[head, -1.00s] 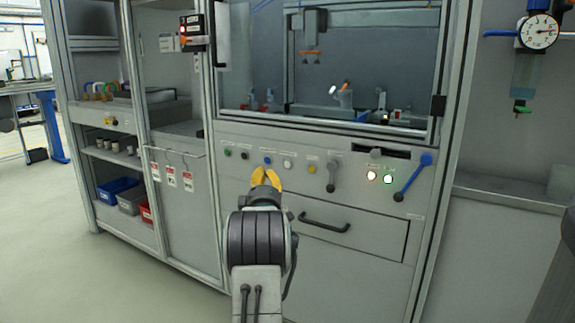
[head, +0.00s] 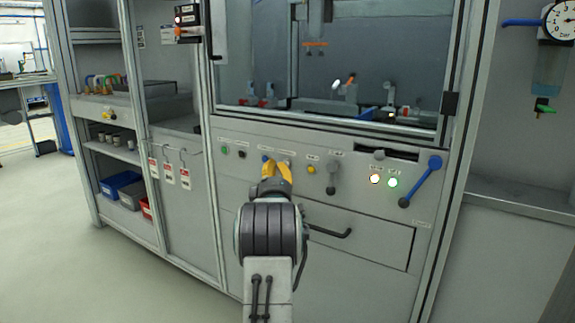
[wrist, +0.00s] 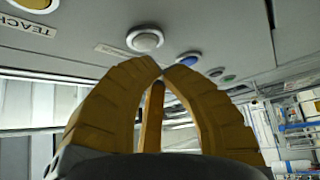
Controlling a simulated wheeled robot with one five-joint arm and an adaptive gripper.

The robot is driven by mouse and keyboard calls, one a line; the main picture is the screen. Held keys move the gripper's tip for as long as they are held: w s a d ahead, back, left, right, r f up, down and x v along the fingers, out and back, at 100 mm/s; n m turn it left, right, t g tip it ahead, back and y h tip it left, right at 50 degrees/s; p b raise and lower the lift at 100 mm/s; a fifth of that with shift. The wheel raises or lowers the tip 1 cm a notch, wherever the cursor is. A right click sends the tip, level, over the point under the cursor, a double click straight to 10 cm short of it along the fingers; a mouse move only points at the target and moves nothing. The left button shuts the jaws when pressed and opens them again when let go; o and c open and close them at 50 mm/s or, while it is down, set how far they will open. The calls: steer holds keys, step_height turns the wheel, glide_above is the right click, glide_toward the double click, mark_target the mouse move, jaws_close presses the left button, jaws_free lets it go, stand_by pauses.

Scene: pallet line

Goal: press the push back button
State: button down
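A row of round buttons runs along the grey panel. The head view shows a green button (head: 225,150), a black one (head: 242,155), a blue one (head: 265,158) and a yellow one (head: 311,170). The labels are too small to read there, so I cannot tell which is push back. The wrist view shows a white button (wrist: 145,39), the blue button (wrist: 188,59) and a yellow button (wrist: 38,4) near a "TEACH" label. My gripper (head: 277,163) is shut and empty, its yellow fingertips (wrist: 163,70) together below the white and blue buttons. Contact cannot be told. My fingers mostly hide the white button in the head view.
A drawer handle (head: 330,232) sticks out below. Hanging tags (head: 169,168) are at left.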

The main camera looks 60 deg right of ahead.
steer(key=shift+d, duration=0.15)
stand_by(1.3)
steer(key=shift+d, duration=0.25)
steer(key=shift+d, duration=0.45)
stand_by(0.9)
steer(key=shift+a, duration=0.1)
stand_by(0.4)
steer(key=shift+a, duration=0.7)
stand_by(0.5)
